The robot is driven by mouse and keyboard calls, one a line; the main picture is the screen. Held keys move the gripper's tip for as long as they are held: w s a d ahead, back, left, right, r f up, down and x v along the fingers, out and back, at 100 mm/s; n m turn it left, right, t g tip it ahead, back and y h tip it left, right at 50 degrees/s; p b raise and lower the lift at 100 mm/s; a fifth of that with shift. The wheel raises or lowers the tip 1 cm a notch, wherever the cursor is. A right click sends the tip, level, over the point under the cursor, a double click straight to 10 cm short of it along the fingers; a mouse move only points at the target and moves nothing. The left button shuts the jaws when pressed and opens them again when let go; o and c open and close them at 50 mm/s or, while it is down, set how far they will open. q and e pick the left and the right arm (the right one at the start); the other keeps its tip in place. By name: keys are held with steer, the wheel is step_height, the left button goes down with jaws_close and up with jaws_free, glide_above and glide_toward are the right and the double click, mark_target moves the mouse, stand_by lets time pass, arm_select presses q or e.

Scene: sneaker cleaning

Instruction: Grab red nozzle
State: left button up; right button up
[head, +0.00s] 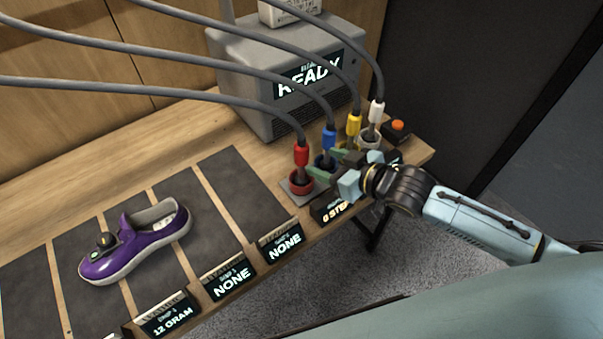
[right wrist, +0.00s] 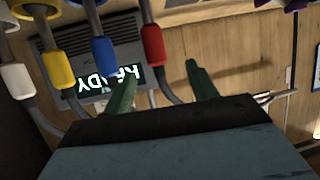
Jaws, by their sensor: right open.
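The red nozzle (head: 301,155) hangs on a grey hose and stands upright in a red-rimmed holder (head: 300,184) near the table's front edge. My right gripper (head: 323,162) is open and empty, just right of the red nozzle in the head view, close to the blue nozzle (head: 329,138). In the right wrist view, the red nozzle (right wrist: 153,45) shows beyond the gap between the two green fingers (right wrist: 160,68), nearer the left finger. The fingers are apart from it as far as I can tell. My left gripper is not in view.
Yellow (head: 354,125) and white (head: 376,111) nozzles stand in a row behind the blue one. A grey machine (head: 290,85) reading READY stands behind them. A purple shoe (head: 137,240) lies on dark mats at left. An orange button (head: 398,126) sits at the right corner.

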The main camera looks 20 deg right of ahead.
mark_target(307, 154)
steer(key=x, duration=0.6)
steer(key=shift+w+a+f, duration=0.1)
steer(key=shift+w+f, duration=0.05)
steer(key=shift+w, duration=0.15)
steer(key=x, duration=0.4)
steer(key=shift+w+d+f, duration=0.15)
steer(key=shift+d+f, duration=0.1)
steer(key=shift+d, duration=0.1)
steer(key=shift+w+a+f, duration=0.25)
steer(key=shift+w+a, duration=0.05)
steer(key=shift+w, duration=0.15)
steer(key=shift+c, duration=0.2)
jaws_close()
